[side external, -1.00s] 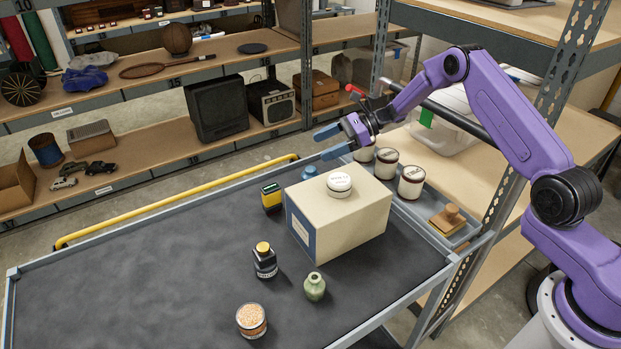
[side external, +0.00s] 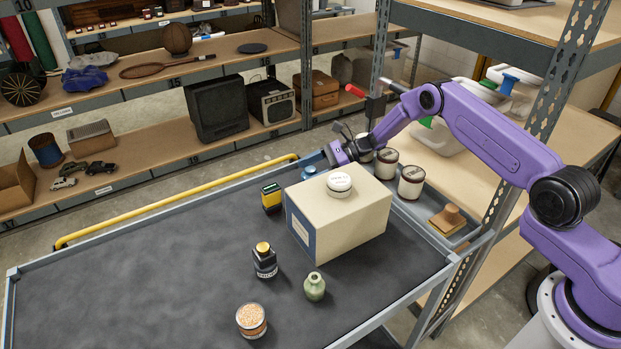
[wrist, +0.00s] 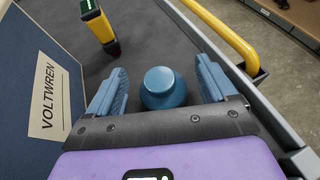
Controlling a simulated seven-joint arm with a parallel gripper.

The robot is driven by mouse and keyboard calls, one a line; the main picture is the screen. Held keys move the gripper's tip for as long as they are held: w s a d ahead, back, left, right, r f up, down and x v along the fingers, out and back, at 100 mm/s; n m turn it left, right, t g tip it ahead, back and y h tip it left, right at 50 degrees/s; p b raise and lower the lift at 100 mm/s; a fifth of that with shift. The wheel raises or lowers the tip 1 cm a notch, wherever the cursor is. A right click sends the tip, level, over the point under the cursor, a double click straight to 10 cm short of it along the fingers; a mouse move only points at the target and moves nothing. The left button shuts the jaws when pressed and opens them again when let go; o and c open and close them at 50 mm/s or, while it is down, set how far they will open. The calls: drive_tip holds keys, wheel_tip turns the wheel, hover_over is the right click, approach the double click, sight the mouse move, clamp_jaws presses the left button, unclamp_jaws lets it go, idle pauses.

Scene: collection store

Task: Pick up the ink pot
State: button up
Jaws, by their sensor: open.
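A small round blue pot, which looks like the ink pot (wrist: 163,90), stands upright on the dark cart top behind the cream box. In the side view its top (side external: 309,172) shows past the box's back left corner; the rest is partly hidden. My gripper (wrist: 161,72) is open, with one blue finger on each side of the pot in the wrist view.
The cream box (side external: 340,222) with a white-lidded jar (side external: 339,184) on top stands close beside the pot. A yellow-and-black item (side external: 271,197) is nearby. The cart's rim and yellow rail (wrist: 225,35) run along the other side. Several jars (side external: 386,163) stand to the right.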

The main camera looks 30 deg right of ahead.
drive_tip(key=shift+a, duration=0.1)
drive_tip(key=c, duration=1.2)
